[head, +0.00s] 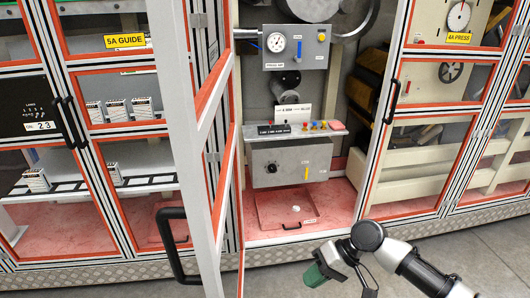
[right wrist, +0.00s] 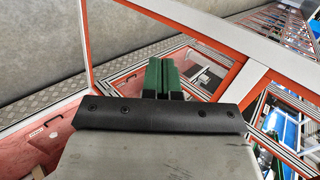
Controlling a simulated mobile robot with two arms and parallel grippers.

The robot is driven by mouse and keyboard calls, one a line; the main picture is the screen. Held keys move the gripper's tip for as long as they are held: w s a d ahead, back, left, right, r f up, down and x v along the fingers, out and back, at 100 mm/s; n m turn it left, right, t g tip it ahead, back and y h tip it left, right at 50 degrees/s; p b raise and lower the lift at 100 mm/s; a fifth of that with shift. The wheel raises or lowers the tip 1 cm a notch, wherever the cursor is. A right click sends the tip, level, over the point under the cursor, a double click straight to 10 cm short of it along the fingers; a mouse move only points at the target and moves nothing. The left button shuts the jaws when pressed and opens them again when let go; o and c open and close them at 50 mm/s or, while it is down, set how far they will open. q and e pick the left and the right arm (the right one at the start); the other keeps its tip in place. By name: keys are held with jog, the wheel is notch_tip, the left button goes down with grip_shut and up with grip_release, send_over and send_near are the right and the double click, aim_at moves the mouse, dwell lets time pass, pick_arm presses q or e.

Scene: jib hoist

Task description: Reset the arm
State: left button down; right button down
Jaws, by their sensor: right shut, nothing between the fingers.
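My right arm (head: 412,268) comes in from the lower right in the head view, bent over the floor in front of the cabinet. My right gripper (head: 318,273) hangs at its end, with green fingers, in front of and below the open bay. In the right wrist view the green fingers (right wrist: 162,74) lie side by side, shut, with nothing between them. They appear clear of the machine. My left arm and left gripper are not in view.
An open framed door (head: 203,130) with a black handle (head: 172,240) stands out left of the bay. The bay holds a gauge panel (head: 297,62), a control box (head: 286,162) and a red tray (head: 270,215). Closed glazed doors flank it. Grey floor (head: 480,245) is free at right.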

jog(key=s+d+f+m+t+h+b, duration=0.1)
jog(key=d+f+h, duration=0.15)
jog(key=f, duration=0.75)
jog(key=s+d+f+m+t+h, duration=0.1)
jog(key=s+d+f+t, duration=0.15)
jog(key=f, duration=0.75)
jog(key=s+d+f+m+t+h+b, duration=0.1)
jog(key=d+f+m+h, duration=0.15)
jog(key=f, duration=0.75)
jog(key=s+d+f+n+h, duration=0.2)
jog(key=s+d+f, duration=0.1)
jog(key=s+f, duration=1.05)
jog(key=s+a+f+n+g, duration=0.1)
jog(key=s+f, duration=0.2)
jog(key=s, duration=0.8)
jog(key=s+a+f+n+g+h, duration=0.1)
jog(key=s+f+n, duration=0.1)
jog(key=s, duration=0.8)
jog(key=shift+s+f+b, duration=0.4)
jog(key=shift+f, duration=0.05)
